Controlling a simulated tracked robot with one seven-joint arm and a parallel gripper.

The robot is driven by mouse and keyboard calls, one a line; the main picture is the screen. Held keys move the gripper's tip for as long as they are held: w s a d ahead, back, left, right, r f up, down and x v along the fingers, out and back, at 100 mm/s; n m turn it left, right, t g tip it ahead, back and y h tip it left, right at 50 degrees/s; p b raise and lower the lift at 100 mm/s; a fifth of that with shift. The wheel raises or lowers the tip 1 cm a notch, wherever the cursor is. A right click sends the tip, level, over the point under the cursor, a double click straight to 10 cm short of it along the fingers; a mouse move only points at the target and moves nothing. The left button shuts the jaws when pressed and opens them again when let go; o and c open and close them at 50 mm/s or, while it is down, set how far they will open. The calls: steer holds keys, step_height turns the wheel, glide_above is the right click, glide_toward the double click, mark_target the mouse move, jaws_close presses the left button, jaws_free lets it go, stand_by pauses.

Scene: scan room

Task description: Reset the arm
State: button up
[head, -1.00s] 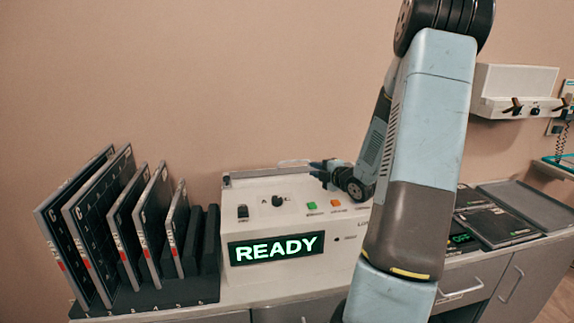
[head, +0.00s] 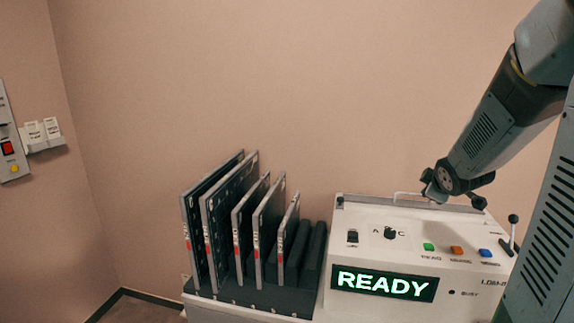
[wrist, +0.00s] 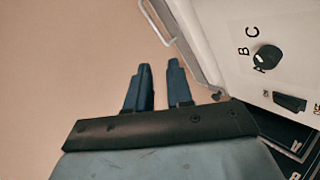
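My gripper (wrist: 159,68) shows in the wrist view with its two blue fingers apart and nothing between them. The fingertips are hard to make out there. The console's display (head: 383,284) reads READY in green.
A dark rack (head: 265,298) with several upright grey-edged plates (head: 232,215) stands left of the console. The console top has a dial (head: 390,233), coloured buttons (head: 456,251) and a lever (head: 513,235). A wall panel (head: 10,150) is at far left. The wall above is bare.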

steer(key=s+a+r+m+g+y, duration=0.1)
steer(key=s+a+m, duration=0.4)
steer(key=s, duration=0.8)
steer(key=s+a+r+m+g+y, duration=0.1)
steer(key=s+a+r+m+g, duration=0.3)
steer(key=s+a, duration=0.6)
steer(key=s+r+m, duration=0.1)
steer(key=s, duration=0.2)
steer(key=shift+s+a+r+m+y, duration=0.15)
steer(key=shift+r+m+y, duration=0.1)
steer(key=shift+m+y, duration=0.15)
